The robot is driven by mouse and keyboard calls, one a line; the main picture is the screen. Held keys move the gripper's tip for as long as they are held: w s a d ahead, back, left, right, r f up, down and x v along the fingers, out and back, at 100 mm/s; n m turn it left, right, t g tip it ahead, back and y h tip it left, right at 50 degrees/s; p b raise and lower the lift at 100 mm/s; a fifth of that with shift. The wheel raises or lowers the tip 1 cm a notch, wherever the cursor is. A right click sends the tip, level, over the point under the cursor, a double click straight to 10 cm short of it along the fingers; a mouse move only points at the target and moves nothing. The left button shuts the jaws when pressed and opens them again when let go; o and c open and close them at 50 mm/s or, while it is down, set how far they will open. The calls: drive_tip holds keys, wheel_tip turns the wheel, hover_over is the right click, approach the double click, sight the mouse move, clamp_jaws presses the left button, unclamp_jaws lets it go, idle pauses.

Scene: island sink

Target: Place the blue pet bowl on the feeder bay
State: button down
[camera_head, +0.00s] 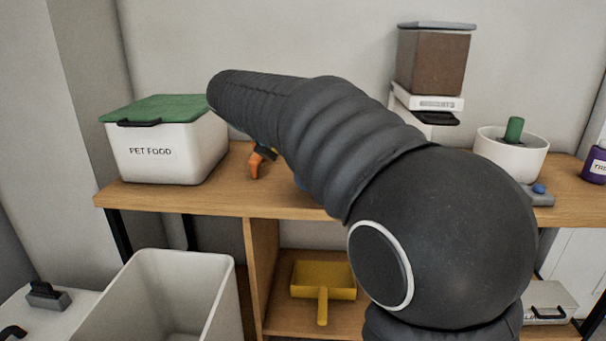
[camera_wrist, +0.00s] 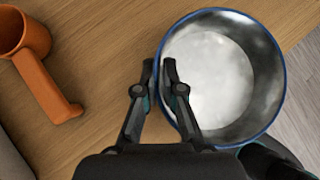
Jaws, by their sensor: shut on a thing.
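The pet bowl (camera_wrist: 270,75) has a blue rim and a shiny metal inside with a pale, cloudy bottom. It fills the right of the wrist view, near the counter's edge. My gripper (camera_wrist: 159,66) is shut on the bowl's left rim, one finger on each side of the wall. Whether the bowl rests on the wood or hangs just above it I cannot tell. In the head view my arm hides the gripper and most or all of the bowl. A dispenser with a brown hopper (camera_head: 432,62) stands at the back right; the feeder bay is not clearly distinguishable.
An orange scoop (camera_wrist: 45,85) lies left of my gripper. A white pet food bin (camera_head: 165,150) with a green lid stands on the counter's left. A white bowl (camera_head: 512,160) holding a green object stands right. A yellow dustpan (camera_head: 323,282) is on the shelf below.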

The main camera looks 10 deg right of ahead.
drive_tip(key=shift+f+b, duration=0.3)
drive_tip(key=shift+f, duration=1.45)
drive_tip(key=shift+f, duration=0.1)
drive_tip(key=c, duration=1.3)
unclamp_jaws()
drive_tip(key=shift+r, duration=0.25)
drive_tip(key=p+v, duration=0.1)
drive_tip(key=v, duration=1)
drive_tip(key=shift+s+a+r+p, duration=0.2)
drive_tip(key=shift+a+p, duration=0.05)
drive_tip(key=shift+p, duration=0.05)
